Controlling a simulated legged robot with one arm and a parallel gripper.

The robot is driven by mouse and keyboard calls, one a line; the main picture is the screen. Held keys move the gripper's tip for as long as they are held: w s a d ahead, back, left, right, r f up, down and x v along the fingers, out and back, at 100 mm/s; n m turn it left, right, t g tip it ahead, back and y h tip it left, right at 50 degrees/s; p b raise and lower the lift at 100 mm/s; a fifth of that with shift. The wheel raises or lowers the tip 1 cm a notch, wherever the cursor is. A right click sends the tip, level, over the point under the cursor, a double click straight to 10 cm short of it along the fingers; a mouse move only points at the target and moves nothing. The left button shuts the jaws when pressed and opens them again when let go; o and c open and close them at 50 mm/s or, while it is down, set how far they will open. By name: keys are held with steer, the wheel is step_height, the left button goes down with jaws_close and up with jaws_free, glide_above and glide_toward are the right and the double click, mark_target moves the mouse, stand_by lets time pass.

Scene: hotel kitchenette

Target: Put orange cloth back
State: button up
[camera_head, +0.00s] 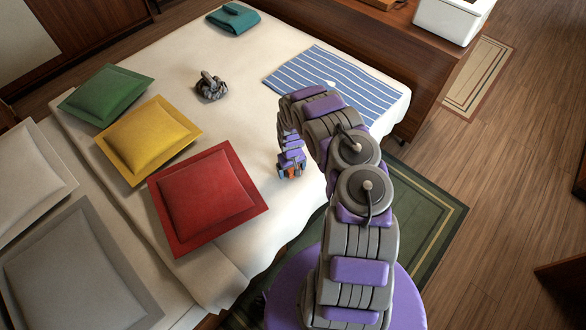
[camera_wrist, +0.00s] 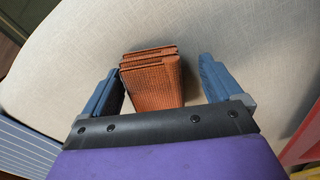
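The orange cloth (camera_wrist: 152,82) is a folded, ribbed bundle on the pale bed cover, seen in the wrist view. My gripper (camera_wrist: 160,80) is open, with one blue finger on each side of the cloth. A gap shows between the cloth and the right finger; the left finger is very close to it, and I cannot tell whether they touch. The cloth's near end is hidden by the gripper's body. In the head view my gripper (camera_head: 291,168) is low over the bed, and only a small orange patch of the cloth (camera_head: 293,173) shows there.
Red (camera_head: 205,197), yellow (camera_head: 150,138) and green (camera_head: 106,94) cushions lie on the bed's left. A blue striped cloth (camera_head: 335,84) lies at the right, a folded teal cloth (camera_head: 233,18) at the far end, and a dark grey item (camera_head: 211,87) between. The bed's middle (camera_head: 240,115) is clear.

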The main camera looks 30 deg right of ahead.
steer(key=shift+a, duration=0.25)
steer(key=shift+d+r, duration=0.2)
steer(key=shift+r, duration=0.2)
steer(key=s+a+r+h+p, duration=0.1)
steer(key=s+r+p, duration=0.15)
steer(key=r, duration=1.45)
steer(key=s+a+r+p, duration=0.1)
steer(key=s+r, duration=0.3)
steer(key=r, duration=1.3)
steer(key=s+a+r+g, duration=0.1)
steer(key=s+a+r, duration=0.4)
steer(key=s+r, duration=0.3)
steer(key=s+a+r, duration=0.5)
steer(key=s+r, duration=0.3)
steer(key=s, duration=0.1)
steer(key=s+a+r, duration=0.1)
steer(key=s+a, duration=0.1)
steer(key=s, duration=0.5)
steer(key=s+a+r+y, duration=0.1)
steer(key=s+a+r, duration=0.1)
steer(key=s, duration=0.5)
steer(key=shift+s+n+g, duration=0.2)
steer(key=shift+n+g, duration=0.1)
